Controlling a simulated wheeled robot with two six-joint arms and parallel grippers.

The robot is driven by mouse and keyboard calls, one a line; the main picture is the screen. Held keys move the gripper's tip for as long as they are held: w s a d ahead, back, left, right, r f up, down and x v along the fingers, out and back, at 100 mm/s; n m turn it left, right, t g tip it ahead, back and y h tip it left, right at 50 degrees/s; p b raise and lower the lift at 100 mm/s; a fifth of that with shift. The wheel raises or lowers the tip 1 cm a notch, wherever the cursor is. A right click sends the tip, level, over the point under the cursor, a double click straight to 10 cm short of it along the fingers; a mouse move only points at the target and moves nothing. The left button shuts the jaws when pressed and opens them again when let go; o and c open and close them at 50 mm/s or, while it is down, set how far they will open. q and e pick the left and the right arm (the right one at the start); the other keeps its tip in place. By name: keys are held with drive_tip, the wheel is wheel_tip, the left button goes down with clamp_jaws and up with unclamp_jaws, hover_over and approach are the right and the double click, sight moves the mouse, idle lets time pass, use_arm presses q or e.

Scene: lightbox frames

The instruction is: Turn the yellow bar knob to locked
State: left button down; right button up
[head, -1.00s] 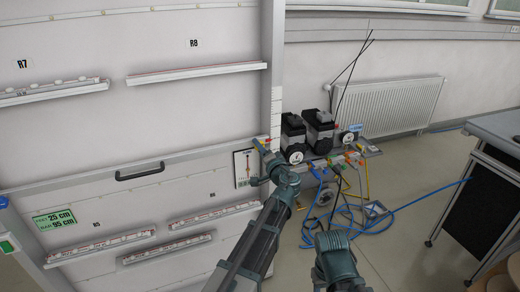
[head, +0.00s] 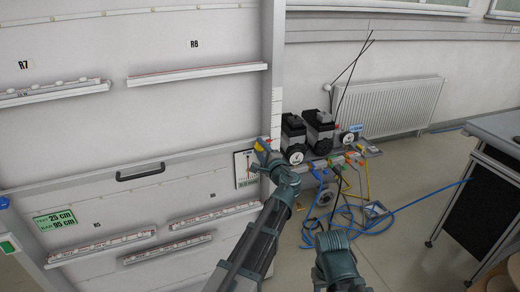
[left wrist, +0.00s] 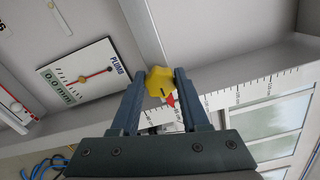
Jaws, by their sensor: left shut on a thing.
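The yellow knob (head: 262,145) sits at the right edge of the large pale panel, where the panel's frame meets an upright post. In the left wrist view the yellow knob (left wrist: 160,80) looks lobed, with a dark slot in its face. A small red pointer (left wrist: 170,99) shows just beside it. My left gripper (left wrist: 160,85) has one finger on each side of the knob and is shut on it. In the head view my left gripper (head: 262,158) partly covers the knob. My right arm shows low in the head view, but its gripper does not show.
A white gauge card (head: 245,170) marked PLUMB hangs just left of the knob. A black handle (head: 140,172) and several ledges are on the panel. A ruled scale (left wrist: 265,88) shows behind the knob. Machines (head: 318,130) with cables stand to the right.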

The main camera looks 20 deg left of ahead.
idle(0.3)
use_arm(q)
drive_tip(key=shift+c, duration=2)
unclamp_jaws()
drive_tip(key=shift+s, duration=0.15)
